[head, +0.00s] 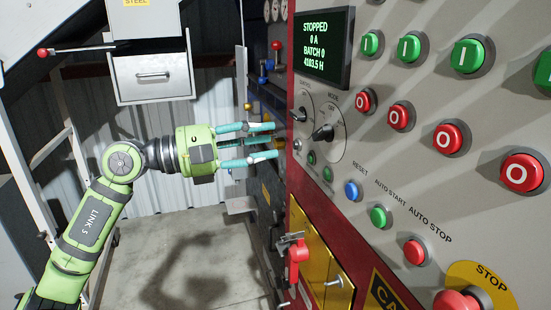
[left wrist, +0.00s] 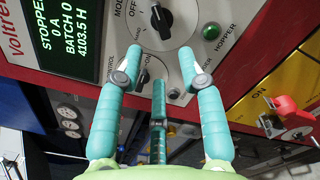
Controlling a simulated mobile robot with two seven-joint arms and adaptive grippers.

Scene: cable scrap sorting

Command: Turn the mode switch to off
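The mode switch is a black rotary knob (head: 322,132) on a round pale plate below the display, labelled MODE and OFF. It also shows as a black knob at the top of the left wrist view (left wrist: 161,20). I cannot tell clearly which mark its pointer meets. My left gripper (head: 272,142) has three teal fingers, spread apart and pointing at the panel. In the left wrist view the gripper (left wrist: 160,70) lies below the mode switch, over the smaller CONTROL switch. The fingers hold nothing. Whether a fingertip touches the panel is unclear. My right gripper is not in view.
The display (head: 324,47) reads STOPPED. Green and red push buttons (head: 398,117) fill the panel's right side. A blue reset button (head: 352,191) and a red stop button (head: 457,300) sit lower. A red handle (head: 297,250) juts out below. Free floor lies left.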

